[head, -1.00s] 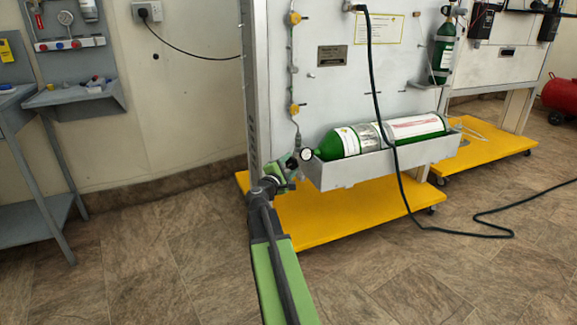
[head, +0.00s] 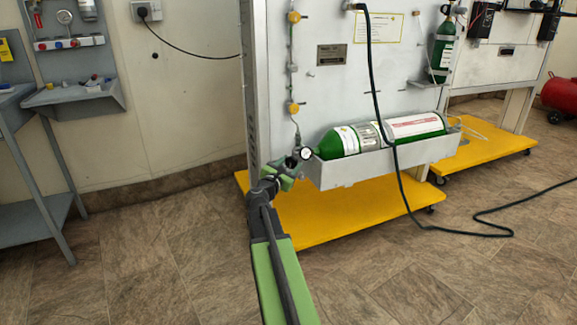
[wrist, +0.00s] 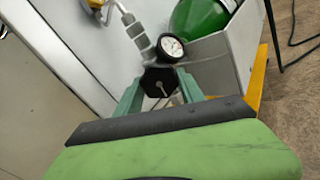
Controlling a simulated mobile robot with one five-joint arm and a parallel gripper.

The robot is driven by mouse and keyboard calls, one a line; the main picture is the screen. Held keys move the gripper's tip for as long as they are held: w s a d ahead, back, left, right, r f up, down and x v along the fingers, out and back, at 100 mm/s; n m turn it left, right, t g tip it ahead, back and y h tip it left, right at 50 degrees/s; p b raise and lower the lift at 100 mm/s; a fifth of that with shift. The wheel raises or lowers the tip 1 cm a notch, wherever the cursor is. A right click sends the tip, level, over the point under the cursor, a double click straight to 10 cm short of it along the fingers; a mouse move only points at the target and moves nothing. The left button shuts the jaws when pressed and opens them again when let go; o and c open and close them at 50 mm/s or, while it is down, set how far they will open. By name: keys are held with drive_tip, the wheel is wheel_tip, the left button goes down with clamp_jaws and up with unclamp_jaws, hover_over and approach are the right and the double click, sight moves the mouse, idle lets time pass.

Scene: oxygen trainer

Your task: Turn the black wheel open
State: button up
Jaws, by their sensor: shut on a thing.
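The black wheel (wrist: 158,82) shows in the wrist view, below a round white-faced gauge (wrist: 171,47). My gripper (wrist: 160,90) has its two green fingers on either side of the wheel and is shut on it. The green oxygen cylinder (head: 390,133) lies in a grey tray (head: 385,166) on the trainer panel. The gauge also shows in the head view (head: 307,153), at the cylinder's left end. My gripper (head: 287,172) reaches that end from below; there the wheel is mostly hidden by my gripper.
A yellow wheeled base (head: 330,225) lies under the panel. A dark cable (head: 398,180) hangs in front of the tray and runs over the floor. A grey bench (head: 75,97) stands at left. The floor between bench and panel is clear.

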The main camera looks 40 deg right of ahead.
drive_tip(key=shift+w+a+r+n, duration=0.15)
drive_tip(key=shift+w+n, duration=0.15)
drive_tip(key=shift+n, duration=0.2)
drive_tip(key=o, duration=1.3)
drive_tip(key=shift+o, duration=0.3)
drive_tip(key=shift+s, duration=0.15)
